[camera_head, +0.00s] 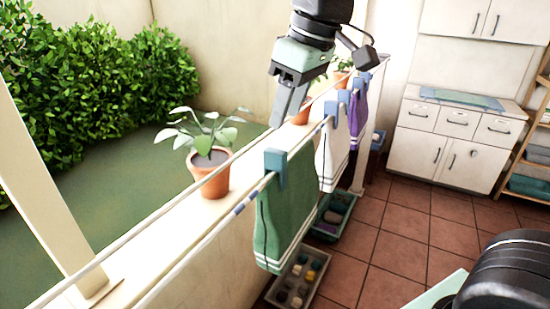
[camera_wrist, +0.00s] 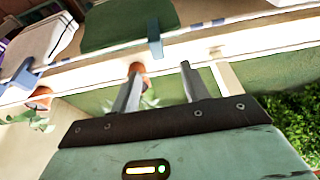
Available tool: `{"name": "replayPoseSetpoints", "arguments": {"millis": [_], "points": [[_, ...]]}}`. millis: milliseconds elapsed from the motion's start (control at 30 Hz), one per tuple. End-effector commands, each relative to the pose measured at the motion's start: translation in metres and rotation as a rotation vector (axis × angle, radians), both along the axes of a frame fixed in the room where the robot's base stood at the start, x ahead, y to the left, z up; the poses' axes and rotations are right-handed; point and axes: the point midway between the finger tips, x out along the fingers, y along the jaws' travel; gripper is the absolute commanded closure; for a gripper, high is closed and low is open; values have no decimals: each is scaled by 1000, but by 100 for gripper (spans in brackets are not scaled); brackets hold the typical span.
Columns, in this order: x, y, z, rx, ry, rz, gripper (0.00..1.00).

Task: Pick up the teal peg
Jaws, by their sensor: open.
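A blue-teal peg (camera_head: 277,168) clips the green towel (camera_head: 288,212) to the line, nearest in the head view. It also shows in the wrist view (camera_wrist: 155,40), just beyond my fingertips. More bluish pegs hold the white towel (camera_head: 331,150) and purple towel (camera_head: 358,112); one peg (camera_head: 331,114) is on the white towel's edge. I cannot tell a distinctly teal one by colour. My gripper (camera_head: 284,112) hangs above the rail, behind and above the green towel's peg. In the wrist view my gripper (camera_wrist: 159,67) is open, with nothing between its fingers.
A potted plant (camera_head: 207,170) stands on the ledge beside the lines; more pots stand farther along. A tray of small items (camera_head: 297,279) and a green bin (camera_head: 333,216) lie on the floor beneath. White cabinets (camera_head: 450,140) stand at the right. Tiled floor between is clear.

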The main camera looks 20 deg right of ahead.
Motion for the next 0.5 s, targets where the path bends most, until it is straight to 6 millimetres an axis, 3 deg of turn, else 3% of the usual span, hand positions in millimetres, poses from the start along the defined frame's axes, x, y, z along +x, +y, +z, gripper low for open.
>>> {"name": "replayPoseSetpoints", "arguments": {"millis": [200,500], "points": [[9,7,-35,-2,4,0,55],[15,8,-57,-2,6,1,55]]}}
